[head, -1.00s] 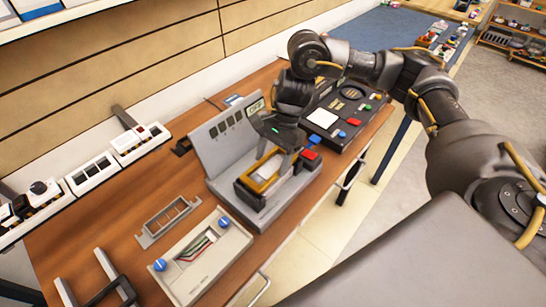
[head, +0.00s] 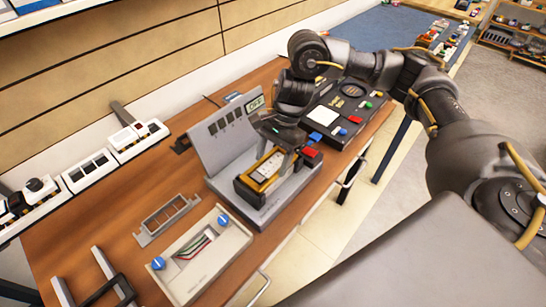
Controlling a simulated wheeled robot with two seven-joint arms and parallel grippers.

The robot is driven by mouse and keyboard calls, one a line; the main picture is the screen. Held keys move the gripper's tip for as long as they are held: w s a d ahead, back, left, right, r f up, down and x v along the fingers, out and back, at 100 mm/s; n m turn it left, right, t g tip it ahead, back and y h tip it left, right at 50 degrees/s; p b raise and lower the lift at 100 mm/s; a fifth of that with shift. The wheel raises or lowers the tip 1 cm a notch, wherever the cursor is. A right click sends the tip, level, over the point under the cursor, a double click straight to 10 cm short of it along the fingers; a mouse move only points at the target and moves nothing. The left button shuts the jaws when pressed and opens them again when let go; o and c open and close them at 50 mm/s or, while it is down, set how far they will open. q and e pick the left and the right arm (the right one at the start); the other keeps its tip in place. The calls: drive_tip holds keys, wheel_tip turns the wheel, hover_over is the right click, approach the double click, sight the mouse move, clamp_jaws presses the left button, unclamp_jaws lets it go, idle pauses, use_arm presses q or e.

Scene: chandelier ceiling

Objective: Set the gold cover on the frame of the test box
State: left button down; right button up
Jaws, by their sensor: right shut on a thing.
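The test box is a grey unit with an upright back panel (head: 212,146) and a flat grey base (head: 262,215), in the middle of the head view. On its base is a dark frame (head: 243,192). The gold cover (head: 262,181), a gold rim around a pale middle, lies over the dark frame, roughly in line with it. Whether it is fully seated cannot be told. My right gripper (head: 284,153) is shut on the cover at its far end, and its fingers hide part of that end. My left gripper is out of view.
A red block (head: 312,153) sits beside the frame on the right. A black control panel (head: 345,110) stands behind. In front lie a grey slotted frame (head: 166,215) and a beige box with blue knobs (head: 203,255). White modules (head: 90,171) line the wall side.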

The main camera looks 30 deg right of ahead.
drive_tip(key=shift+f, duration=0.1)
idle(0.4)
idle(0.3)
drive_tip(key=o, duration=1)
drive_tip(key=shift+o, duration=0.2)
drive_tip(key=shift+r+p, duration=2.1)
drive_tip(key=shift+r, duration=0.95)
drive_tip(key=shift+s+d, duration=0.1)
